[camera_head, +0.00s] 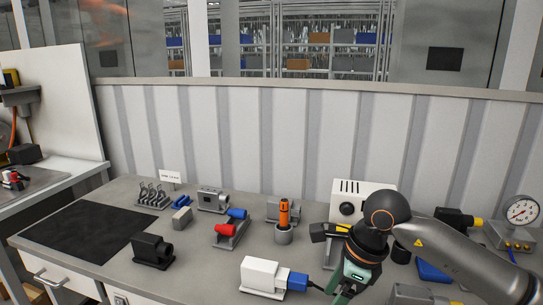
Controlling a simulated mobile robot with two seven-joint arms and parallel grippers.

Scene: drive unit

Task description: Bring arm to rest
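My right arm (465,255) comes in from the right and reaches over the workbench. Its dark wrist is bent downward in front of a white box. My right gripper (340,292), with green parts, points down and toward the front of the bench, near the lower picture edge. It is just right of a white block with a blue end (263,275). I cannot tell whether its fingers are open or shut, and no held object is clear. My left arm and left gripper do not show.
The bench holds a black mat (85,230), a black device (152,251), red and blue parts on a grey stand (230,230), an orange tool in a holder (284,215), the white box (348,193) and a dial gauge (521,213). A panelled wall (250,140) closes the back.

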